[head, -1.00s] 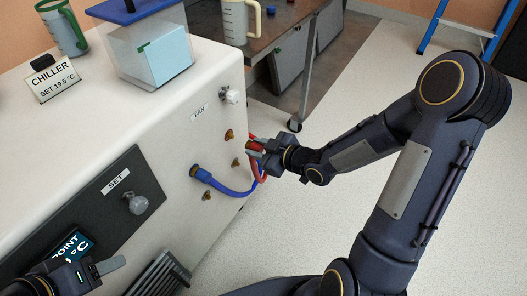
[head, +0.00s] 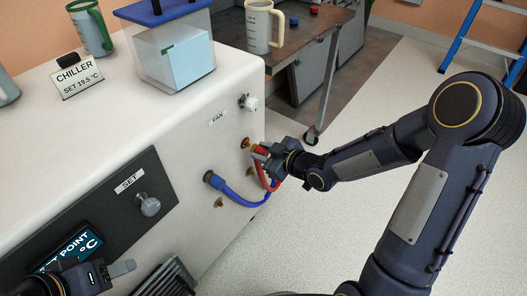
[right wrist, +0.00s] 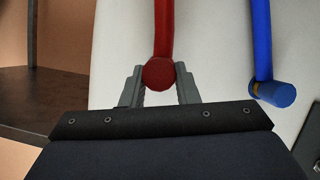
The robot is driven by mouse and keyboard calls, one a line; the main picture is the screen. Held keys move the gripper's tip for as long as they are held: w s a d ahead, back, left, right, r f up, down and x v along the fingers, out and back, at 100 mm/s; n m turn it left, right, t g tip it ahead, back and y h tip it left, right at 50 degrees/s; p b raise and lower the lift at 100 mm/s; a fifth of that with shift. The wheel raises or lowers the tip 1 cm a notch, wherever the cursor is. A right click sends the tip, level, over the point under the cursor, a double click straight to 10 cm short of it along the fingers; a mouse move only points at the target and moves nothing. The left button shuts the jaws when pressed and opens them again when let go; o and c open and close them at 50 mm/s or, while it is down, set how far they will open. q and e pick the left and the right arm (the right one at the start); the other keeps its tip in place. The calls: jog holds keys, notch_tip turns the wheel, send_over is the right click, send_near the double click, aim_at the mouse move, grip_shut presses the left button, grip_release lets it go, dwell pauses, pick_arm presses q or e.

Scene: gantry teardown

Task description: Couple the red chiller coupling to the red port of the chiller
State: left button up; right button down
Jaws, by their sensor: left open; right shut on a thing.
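The chiller (head: 105,95) is a large white box with brass ports on its right-hand side face. My right gripper (head: 263,156) is shut on the red coupling (head: 259,150), from which a red hose (head: 264,174) hangs. The coupling is close in front of the upper brass port (head: 245,143); I cannot tell whether they touch. In the right wrist view the red coupling (right wrist: 159,74) sits between both fingers, end towards the camera. A blue coupling (head: 212,180) sits at another port, with a blue hose. My left gripper (head: 112,272) is open and empty at the lower left.
A white FAN knob (head: 248,102) and a SET knob (head: 149,205) stick out of the chiller. A lower brass port (head: 219,203) looks free. A clear tank (head: 175,58) and a mug (head: 90,28) stand on top.

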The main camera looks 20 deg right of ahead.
jog(key=shift+w+a+b, duration=0.5)
jog(key=shift+w+a, duration=0.1)
jog(key=shift+w, duration=0.15)
dwell(0.5)
jog(key=shift+w+a, duration=0.3)
jog(key=shift+w, duration=0.1)
jog(key=c, duration=1)
grip_release()
jog(key=shift+c, duration=0.2)
jog(key=f+p+v, duration=0.1)
jog(key=p+v, duration=0.2)
jog(key=v, duration=0.8)
jog(key=shift+s+d+p, duration=0.25)
jog(key=shift+d+p, duration=0.05)
jog(key=shift+d, duration=0.1)
jog(key=shift+f, duration=0.15)
